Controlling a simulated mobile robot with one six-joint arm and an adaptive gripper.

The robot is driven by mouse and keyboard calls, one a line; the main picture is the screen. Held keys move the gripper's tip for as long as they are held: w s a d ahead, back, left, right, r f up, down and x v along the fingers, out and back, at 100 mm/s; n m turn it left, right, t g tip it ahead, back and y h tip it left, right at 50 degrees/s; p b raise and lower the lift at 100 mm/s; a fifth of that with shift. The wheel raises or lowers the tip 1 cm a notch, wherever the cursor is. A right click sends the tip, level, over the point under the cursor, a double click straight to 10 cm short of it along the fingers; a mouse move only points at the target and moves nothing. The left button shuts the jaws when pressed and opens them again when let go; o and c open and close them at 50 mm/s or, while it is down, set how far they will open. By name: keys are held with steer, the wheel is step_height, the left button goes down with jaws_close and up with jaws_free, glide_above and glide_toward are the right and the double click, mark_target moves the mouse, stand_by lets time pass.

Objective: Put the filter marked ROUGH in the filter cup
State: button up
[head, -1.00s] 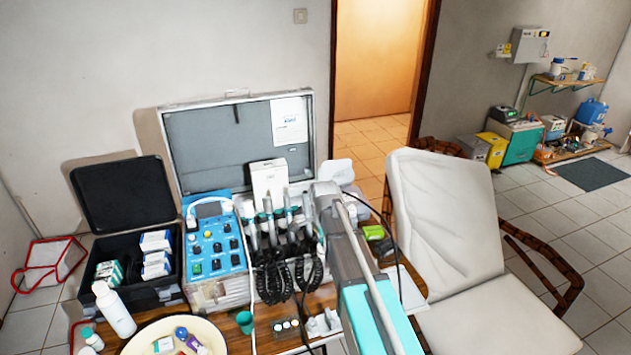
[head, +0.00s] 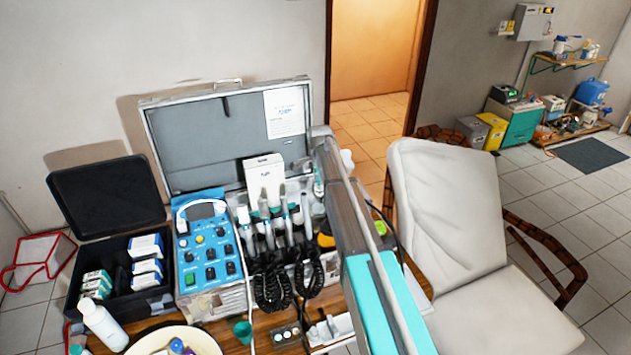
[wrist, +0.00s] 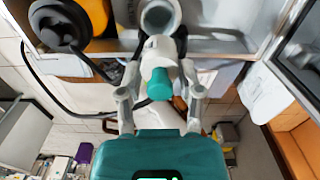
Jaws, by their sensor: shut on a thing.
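My gripper (wrist: 158,52) shows in the wrist view, its two pale fingers closed on a white piece with a teal end (wrist: 160,85). No marking can be read on it, so I cannot tell whether it is the ROUGH filter. Just beyond the fingertips is a round, grey, open-mouthed holder (wrist: 160,14), possibly the filter cup. I cannot tell whether the held piece touches it. In the head view my arm hides the gripper and the held piece.
An orange and black round part (wrist: 85,18) sits left of the holder. The open case (head: 235,135) holds a blue control unit (head: 208,250) and corded handpieces. A white box (head: 265,182) stands inside it. A pale bowl (head: 205,342) is at the front; a white chair (head: 450,210) is right.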

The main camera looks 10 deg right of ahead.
mark_target(318, 193)
steer(key=shift+s+a+f, duration=0.1)
stand_by(0.3)
steer(key=shift+f+b, duration=0.15)
steer(key=shift+b, duration=0.15)
steer(key=shift+f+b, duration=1.5)
steer(key=shift+a+f+b, duration=0.1)
steer(key=shift+f+b, duration=0.3)
steer(key=shift+f, duration=0.2)
steer(key=shift+f+b, duration=1.5)
steer(key=shift+b, duration=0.2)
steer(key=shift+f, duration=0.25)
steer(key=shift+f+b, duration=0.7)
steer(key=shift+b, duration=0.25)
